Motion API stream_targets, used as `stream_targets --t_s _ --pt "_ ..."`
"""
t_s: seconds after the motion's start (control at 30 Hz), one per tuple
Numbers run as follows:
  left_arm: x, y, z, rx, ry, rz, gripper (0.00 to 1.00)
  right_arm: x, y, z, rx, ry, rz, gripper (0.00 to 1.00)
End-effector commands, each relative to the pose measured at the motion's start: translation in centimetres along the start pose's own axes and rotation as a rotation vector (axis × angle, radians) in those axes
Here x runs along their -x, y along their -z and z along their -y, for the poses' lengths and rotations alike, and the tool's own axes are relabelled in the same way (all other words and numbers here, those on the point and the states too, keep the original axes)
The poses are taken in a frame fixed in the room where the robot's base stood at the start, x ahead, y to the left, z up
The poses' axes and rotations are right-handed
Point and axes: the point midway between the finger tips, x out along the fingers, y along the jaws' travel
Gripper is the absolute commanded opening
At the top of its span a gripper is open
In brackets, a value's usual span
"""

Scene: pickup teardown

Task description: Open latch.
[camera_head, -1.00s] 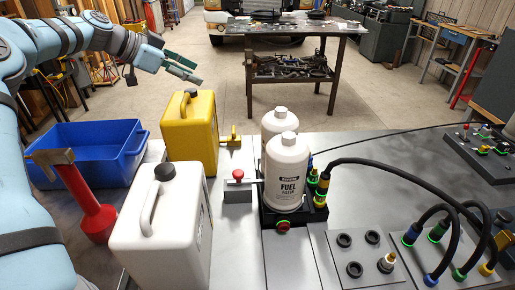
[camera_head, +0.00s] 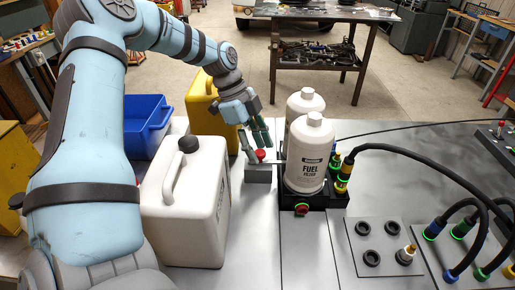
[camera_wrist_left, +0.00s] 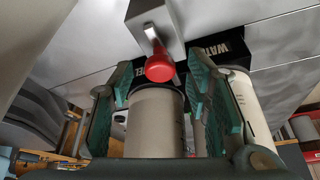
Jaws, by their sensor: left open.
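The latch is a grey block (camera_head: 258,175) with a red knob (camera_head: 261,155) on a metal lever, beside the fuel filter's black holder. In the left wrist view the red knob (camera_wrist_left: 159,67) is between the fingers, nearer the block end. My left gripper (camera_head: 257,143) is open, pointing down with its green fingers around the knob; I cannot tell whether they touch it. It also shows in the left wrist view (camera_wrist_left: 165,90). The white fuel filter bottle (camera_head: 309,155) stands upright in the black holder (camera_head: 311,201), with a second white bottle (camera_head: 304,102) behind it. My right gripper is not in view.
A white jug (camera_head: 187,205) stands left of the latch, and a yellow jug (camera_head: 200,105) is behind it, partly hidden by my arm. A blue bin (camera_head: 145,125) is at the left. Black hoses (camera_head: 425,165) cross the right side. A port plate (camera_head: 378,248) lies at the front right.

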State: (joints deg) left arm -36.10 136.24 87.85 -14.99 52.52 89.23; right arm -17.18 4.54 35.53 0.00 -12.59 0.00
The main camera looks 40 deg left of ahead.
Motion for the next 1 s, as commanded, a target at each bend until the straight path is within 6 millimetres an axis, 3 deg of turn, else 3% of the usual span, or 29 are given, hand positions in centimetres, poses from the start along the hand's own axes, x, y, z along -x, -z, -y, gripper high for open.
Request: stream_targets --t_s 0.23,0.53,0.77,1.0 --pt "-0.2 0.0 0.0 0.000 0.001 0.000 0.44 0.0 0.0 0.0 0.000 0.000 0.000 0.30" --pt "-0.2 0.0 0.0 0.001 0.002 0.000 0.00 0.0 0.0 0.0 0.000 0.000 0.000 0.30" --pt "0.0 -0.1 0.0 0.002 0.002 -0.001 0.00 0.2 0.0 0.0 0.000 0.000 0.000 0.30" --pt "0.9 -2.1 -0.9 0.002 0.002 0.000 0.00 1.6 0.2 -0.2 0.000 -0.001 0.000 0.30"
